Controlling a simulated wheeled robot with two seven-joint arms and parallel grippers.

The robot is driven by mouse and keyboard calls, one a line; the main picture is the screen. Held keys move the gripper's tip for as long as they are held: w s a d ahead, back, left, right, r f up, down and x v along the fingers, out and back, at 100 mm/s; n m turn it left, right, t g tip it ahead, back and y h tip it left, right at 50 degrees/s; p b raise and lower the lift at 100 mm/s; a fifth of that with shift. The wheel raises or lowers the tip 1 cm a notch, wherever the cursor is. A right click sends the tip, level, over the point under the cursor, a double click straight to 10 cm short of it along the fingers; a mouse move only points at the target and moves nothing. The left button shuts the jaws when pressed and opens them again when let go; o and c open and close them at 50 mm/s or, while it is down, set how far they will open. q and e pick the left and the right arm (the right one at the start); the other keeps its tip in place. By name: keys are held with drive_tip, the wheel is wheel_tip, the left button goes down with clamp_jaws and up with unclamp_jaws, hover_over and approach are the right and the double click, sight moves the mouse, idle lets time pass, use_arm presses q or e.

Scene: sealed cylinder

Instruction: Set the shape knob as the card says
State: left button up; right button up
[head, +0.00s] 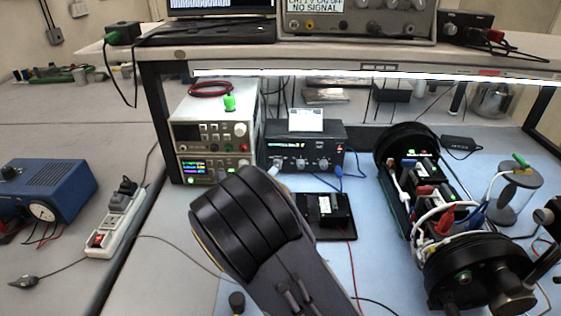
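A black instrument box (335,150) stands under the shelf, with a small lit display and several knobs along its front. One front knob (301,163) is near the middle; labels and knob settings are too small to read, so I cannot tell which is the shape knob. A white card (305,120) stands on top of the box; its print is unreadable. A large dark link of my own arm fills the lower middle, in front of the bench. No fingertips of my left or right gripper can be made out.
A beige instrument stack (240,160) stands left of the black box. A blue cable (352,177) runs from its right side. A small black module (328,208) lies in front. An opened cylinder assembly (425,180) occupies the right. A power strip (118,222) lies left.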

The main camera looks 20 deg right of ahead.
sight(278, 167)
drive_tip(key=x, duration=0.7)
drive_tip(key=shift+d, duration=0.1)
clamp_jaws()
